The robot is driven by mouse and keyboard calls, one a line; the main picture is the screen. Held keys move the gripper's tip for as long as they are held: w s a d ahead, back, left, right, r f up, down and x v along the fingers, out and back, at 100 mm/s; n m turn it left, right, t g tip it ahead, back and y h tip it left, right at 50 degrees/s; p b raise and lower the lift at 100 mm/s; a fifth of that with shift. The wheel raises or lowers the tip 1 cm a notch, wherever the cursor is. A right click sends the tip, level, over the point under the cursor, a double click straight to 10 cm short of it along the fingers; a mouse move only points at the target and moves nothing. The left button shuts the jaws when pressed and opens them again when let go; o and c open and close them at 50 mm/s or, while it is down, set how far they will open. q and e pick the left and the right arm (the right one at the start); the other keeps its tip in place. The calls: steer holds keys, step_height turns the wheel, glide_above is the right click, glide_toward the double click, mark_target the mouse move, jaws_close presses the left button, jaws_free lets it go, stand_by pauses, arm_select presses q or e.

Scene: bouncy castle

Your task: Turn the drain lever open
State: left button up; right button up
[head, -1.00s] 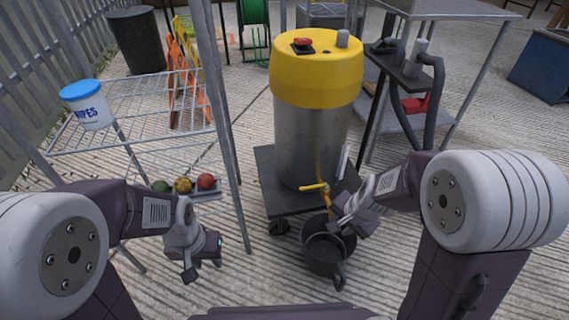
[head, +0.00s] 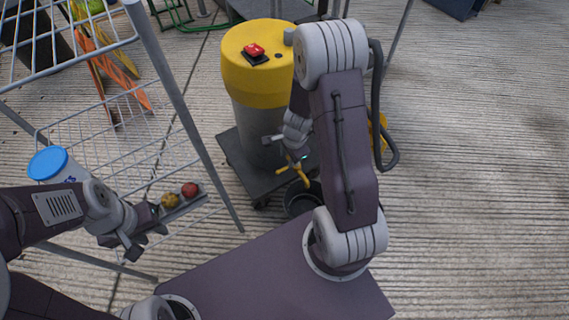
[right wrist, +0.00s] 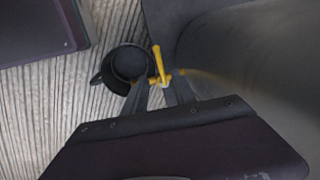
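The yellow drain lever (head: 289,170) is low on the front of the grey drum with the yellow top (head: 244,72). In the right wrist view the lever (right wrist: 157,60) shows as a yellow bar crossing the yellow valve piece. My right gripper (head: 285,146) is just above the lever, partly hidden by my arm. In the right wrist view its two fingers (right wrist: 161,94) are apart, with the valve seen between and beyond their tips. I cannot tell whether they touch it. My left gripper (head: 148,241) is open and empty beside the wire rack.
A black bucket (head: 301,205) stands on the ground below the lever; it also shows in the right wrist view (right wrist: 100,75). The drum stands on a dark wheeled base (head: 236,160).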

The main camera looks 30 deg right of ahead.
mark_target(285, 168)
steer(key=f+b, duration=0.2)
steer(key=w+f+b, duration=0.1)
steer(key=f, duration=0.2)
steer(key=f+b, duration=0.2)
steer(key=f, duration=0.1)
steer(key=shift+w+f+b, duration=0.1)
steer(key=shift+w+b, duration=0.15)
steer(key=shift+b, duration=0.1)
steer(key=shift+c, duration=0.3)
jaws_close()
stand_by(0.5)
